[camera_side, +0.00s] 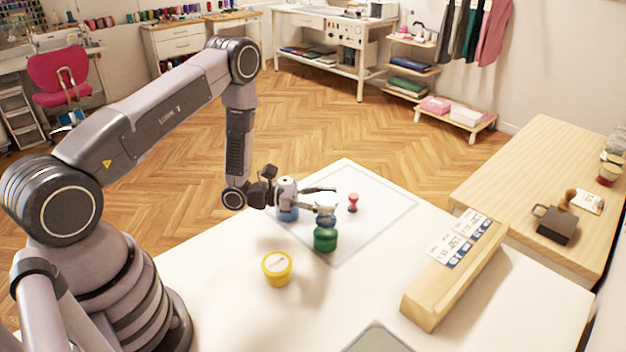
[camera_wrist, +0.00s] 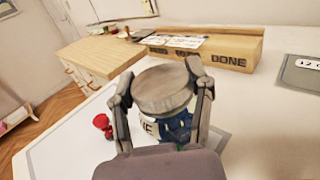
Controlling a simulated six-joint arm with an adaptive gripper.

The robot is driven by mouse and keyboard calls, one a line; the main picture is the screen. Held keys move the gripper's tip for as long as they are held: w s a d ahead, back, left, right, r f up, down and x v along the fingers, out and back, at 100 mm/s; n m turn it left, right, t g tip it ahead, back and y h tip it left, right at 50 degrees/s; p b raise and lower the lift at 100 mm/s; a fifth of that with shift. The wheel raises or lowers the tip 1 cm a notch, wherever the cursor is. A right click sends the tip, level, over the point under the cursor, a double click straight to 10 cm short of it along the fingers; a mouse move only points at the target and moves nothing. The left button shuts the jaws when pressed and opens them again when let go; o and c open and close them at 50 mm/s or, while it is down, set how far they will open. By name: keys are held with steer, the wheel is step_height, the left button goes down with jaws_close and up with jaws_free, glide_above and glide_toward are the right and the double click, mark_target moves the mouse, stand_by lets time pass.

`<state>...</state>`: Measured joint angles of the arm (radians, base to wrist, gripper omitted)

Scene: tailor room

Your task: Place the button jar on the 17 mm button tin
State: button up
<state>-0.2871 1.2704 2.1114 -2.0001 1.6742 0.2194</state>
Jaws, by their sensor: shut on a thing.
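My gripper (camera_side: 328,199) is shut on the button jar (camera_side: 326,219), which has a grey lid and blue contents. In the wrist view the jar (camera_wrist: 165,95) sits upright between both fingers, with part of a label showing. In the side view the jar is directly over a green tin (camera_side: 325,241); I cannot tell whether they touch. A yellow tin (camera_side: 277,270) stands nearer on the table, and a blue tin (camera_side: 288,215) stands left, partly behind my gripper. I cannot read which tin is 17 mm.
A small red object (camera_side: 353,202) stands on the outlined mat (camera_side: 385,205) behind the jar. A long wooden box (camera_side: 430,300) with printed cards lies to the right. A grey plate (camera_side: 377,340) is at the front. The white table (camera_side: 220,285) is clear around the yellow tin.

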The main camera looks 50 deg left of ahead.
steer(key=shift+f, duration=1.3)
steer(key=o, duration=1.2)
steer(key=shift+f, duration=0.15)
steer(key=shift+o, duration=0.2)
